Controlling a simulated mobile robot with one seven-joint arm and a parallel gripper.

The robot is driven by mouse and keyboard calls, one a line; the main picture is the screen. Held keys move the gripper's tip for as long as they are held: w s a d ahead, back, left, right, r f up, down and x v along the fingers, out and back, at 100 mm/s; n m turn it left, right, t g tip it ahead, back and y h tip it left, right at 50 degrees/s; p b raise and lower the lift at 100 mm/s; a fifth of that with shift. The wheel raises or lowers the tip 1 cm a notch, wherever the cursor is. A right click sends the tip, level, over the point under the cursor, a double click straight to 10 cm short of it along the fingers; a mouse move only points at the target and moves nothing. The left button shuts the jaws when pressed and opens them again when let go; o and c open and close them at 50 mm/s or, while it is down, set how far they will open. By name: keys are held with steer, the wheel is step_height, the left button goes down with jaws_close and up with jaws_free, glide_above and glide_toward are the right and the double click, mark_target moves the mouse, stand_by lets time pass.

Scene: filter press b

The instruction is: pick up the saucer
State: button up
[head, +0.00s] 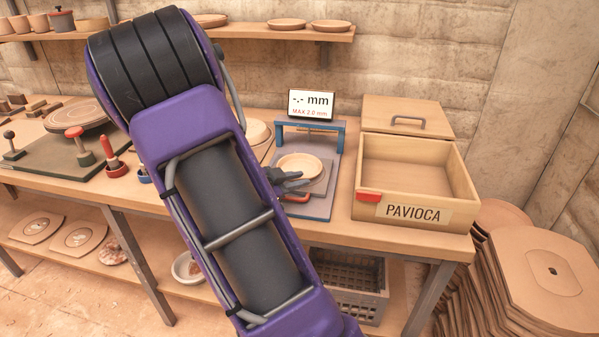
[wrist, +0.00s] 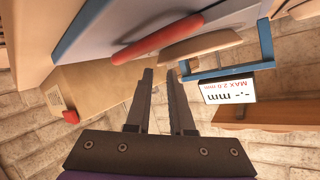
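A pale tan saucer (head: 300,165) sits on the plate of the blue-framed gauge (head: 337,152). My gripper (head: 297,180) is at the saucer's front-left side in the head view, its dark fingers pointing right. In the wrist view the saucer (wrist: 203,47) shows edge-on just beyond the fingertips. My gripper (wrist: 160,72) is open there, with a narrow empty gap between the two fingers. I cannot tell whether a fingertip touches the saucer. My arm hides part of the bench to the left of the gauge.
A red handle (wrist: 157,39) lies close beside the saucer. The gauge display (head: 312,104) reads "-.- mm". An open wooden box marked PAVIOCA (head: 415,180) stands to the right, with a red tab on its front edge. A shelf (head: 290,33) with plates hangs behind.

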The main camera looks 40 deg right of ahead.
mark_target(310, 177)
steer(key=b+x, duration=0.1)
steer(key=x, duration=0.4)
steer(key=shift+w+d+r, duration=0.1)
steer(key=shift+d, duration=0.05)
jaws_close()
stand_by(1.2)
